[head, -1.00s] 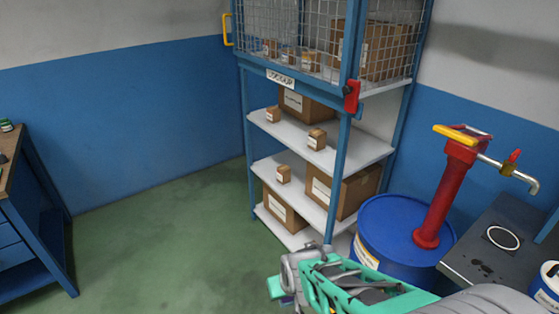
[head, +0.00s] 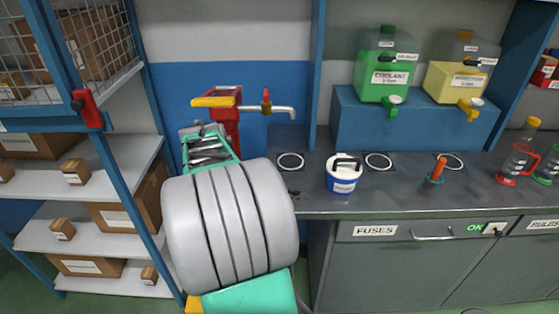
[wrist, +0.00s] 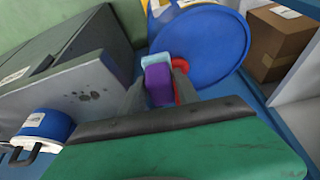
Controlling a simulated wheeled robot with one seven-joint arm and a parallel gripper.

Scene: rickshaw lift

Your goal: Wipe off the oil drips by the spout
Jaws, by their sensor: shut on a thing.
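The dark oil drips (wrist: 85,96) show as a cluster of spots on the grey counter top in the wrist view. The metal spout (head: 283,109) sticks out right from the red pump (head: 228,118), above a white ring (head: 290,161) on the counter. My gripper (wrist: 159,88) is shut on a purple block with a light blue end (wrist: 158,84), probably a sponge. It is apart from the drips, to their right in the wrist view, in front of the blue drum (wrist: 207,45). My arm hides the gripper in the head view.
A white and blue tub (head: 344,175) stands on the counter (head: 400,200) right of the ring. Green (head: 386,65) and yellow (head: 460,75) jugs stand on a blue riser. Shelves with boxes (head: 75,172) stand left.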

